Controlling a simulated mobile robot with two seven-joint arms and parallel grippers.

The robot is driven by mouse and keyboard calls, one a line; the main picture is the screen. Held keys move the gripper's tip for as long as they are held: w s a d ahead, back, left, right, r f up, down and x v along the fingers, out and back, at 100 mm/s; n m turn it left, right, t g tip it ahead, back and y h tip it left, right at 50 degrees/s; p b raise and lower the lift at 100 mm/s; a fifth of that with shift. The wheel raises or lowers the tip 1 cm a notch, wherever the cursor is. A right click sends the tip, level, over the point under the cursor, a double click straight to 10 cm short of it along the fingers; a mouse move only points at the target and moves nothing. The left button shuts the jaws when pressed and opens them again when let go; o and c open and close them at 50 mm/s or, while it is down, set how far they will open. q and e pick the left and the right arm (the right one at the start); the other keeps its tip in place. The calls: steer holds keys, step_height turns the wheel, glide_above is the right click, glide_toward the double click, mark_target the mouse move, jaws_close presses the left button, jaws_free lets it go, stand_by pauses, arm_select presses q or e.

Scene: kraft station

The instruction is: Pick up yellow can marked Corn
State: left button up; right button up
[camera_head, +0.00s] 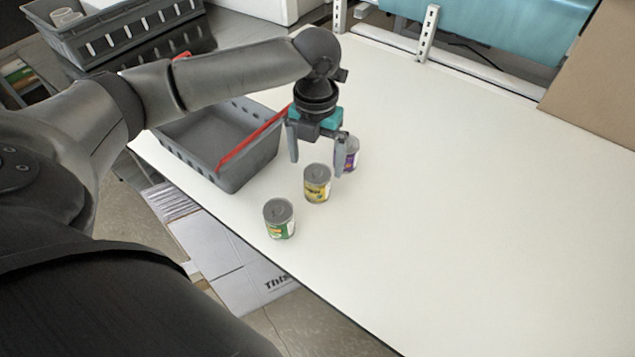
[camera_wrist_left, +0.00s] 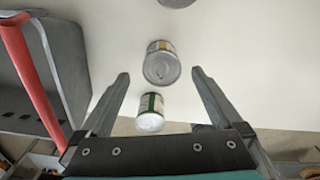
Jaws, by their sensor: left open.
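The yellow can (camera_head: 317,188) stands upright on the white table, between a green can and a purple can; its lettering is too small to read for sure. My left gripper (camera_head: 317,166) points down with its fingers apart and empty, just above and behind the yellow can. In the left wrist view the yellow can (camera_wrist_left: 161,66) lies in line with the gap between the open fingertips (camera_wrist_left: 160,75), slightly past them. My right gripper is not in view.
The green can (camera_head: 279,219) stands nearer the table's front edge. The purple can (camera_head: 348,153) stands behind, partly hidden by a finger. A grey basket (camera_head: 237,176) with a red handle (camera_head: 250,140) is left of the cans. The table (camera_head: 470,210) is clear on the right.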

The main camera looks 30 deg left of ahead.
mark_target(317, 173)
arm_select(q)
step_height(317, 173, down, 2)
steer(key=shift+f, duration=0.1)
steer(key=shift+s+d+f, duration=0.1)
steer(key=shift+d+f, duration=0.05)
steer(key=shift+f, duration=2.2)
steer(key=c, duration=0.5)
steer(key=shift+r, duration=0.1)
steer(key=c, duration=1)
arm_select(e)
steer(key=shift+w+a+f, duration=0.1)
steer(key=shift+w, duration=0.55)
arm_select(q)
steer(key=shift+r, duration=0.1)
steer(key=shift+c, duration=0.2)
